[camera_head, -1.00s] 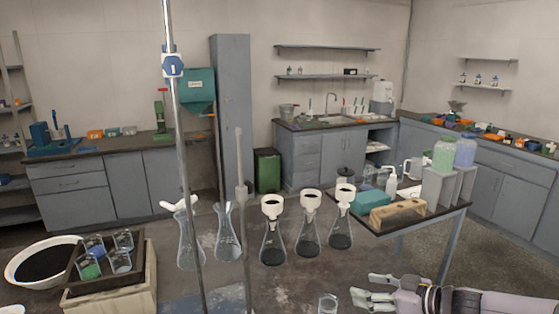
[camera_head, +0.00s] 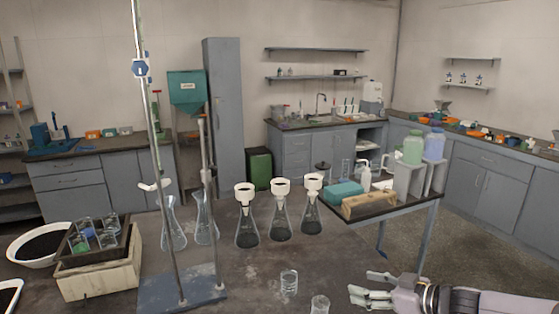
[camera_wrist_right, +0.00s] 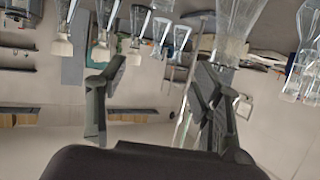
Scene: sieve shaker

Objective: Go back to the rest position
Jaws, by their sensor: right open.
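My right gripper (camera_head: 361,284) is at the lower right of the head view, its arm coming in from the right edge. Its fingers are apart with nothing between them. In the right wrist view the two dark fingers (camera_wrist_right: 157,72) also stand apart and empty; the room appears upside down there. In the head view the gripper is to the right of two small glass beakers (camera_head: 289,282) and (camera_head: 320,305), apart from them. My left gripper is not in view.
A metal stand (camera_head: 183,292) rises at the left of the near bench. Several flasks (camera_head: 281,222), some with white funnels, stand behind it. A wooden box (camera_head: 100,280) and white bowl (camera_head: 22,262) are at left. A side table (camera_head: 385,207) with bottles stands behind the gripper.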

